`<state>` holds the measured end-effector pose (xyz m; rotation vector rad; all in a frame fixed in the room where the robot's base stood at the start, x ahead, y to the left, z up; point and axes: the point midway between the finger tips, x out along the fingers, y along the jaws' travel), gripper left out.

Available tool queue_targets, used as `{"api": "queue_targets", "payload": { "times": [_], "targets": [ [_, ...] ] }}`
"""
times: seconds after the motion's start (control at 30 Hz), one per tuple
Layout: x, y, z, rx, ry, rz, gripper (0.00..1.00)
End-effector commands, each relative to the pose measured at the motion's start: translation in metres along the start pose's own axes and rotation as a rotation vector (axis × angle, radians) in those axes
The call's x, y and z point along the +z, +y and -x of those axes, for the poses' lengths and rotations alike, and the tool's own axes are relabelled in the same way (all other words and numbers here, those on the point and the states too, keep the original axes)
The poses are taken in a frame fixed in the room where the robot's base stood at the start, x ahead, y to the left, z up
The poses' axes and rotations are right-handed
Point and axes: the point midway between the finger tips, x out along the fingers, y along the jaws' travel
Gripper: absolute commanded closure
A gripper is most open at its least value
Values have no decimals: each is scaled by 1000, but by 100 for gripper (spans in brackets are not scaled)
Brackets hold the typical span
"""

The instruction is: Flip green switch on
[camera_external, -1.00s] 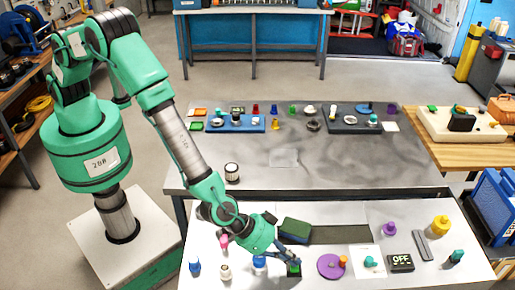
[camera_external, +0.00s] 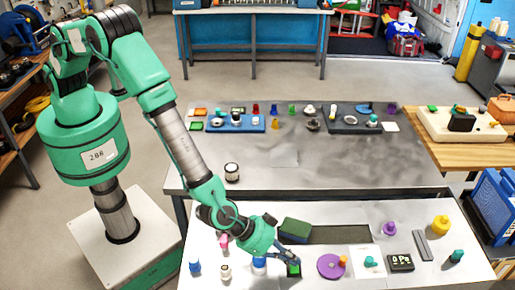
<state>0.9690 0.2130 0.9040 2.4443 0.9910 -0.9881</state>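A small black block with a bright green top (camera_external: 294,271), which looks like the green switch, sits near the front of the white table. My gripper (camera_external: 293,260) is right above and behind it, tilted down with its dark fingertips at or very near the green top. I cannot tell whether they touch it. The fingers are too small to tell whether they are open or shut. A dark box with a light display (camera_external: 400,263) stands to the right; its lettering is now garbled and hard to read.
A purple disc (camera_external: 330,267) lies just right of the switch. A blue piece (camera_external: 259,263) stands close to its left. A dark green block (camera_external: 295,229) lies behind my gripper. More small pegs stand along the white table (camera_external: 330,213).

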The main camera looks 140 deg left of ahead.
Motion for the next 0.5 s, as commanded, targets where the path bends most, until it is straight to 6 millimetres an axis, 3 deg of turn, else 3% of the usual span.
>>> {"api": "queue_targets", "payload": {
  "times": [0.5],
  "targets": [
    [2, -11, -1, -2, -2, -1, 100]
  ]
}}
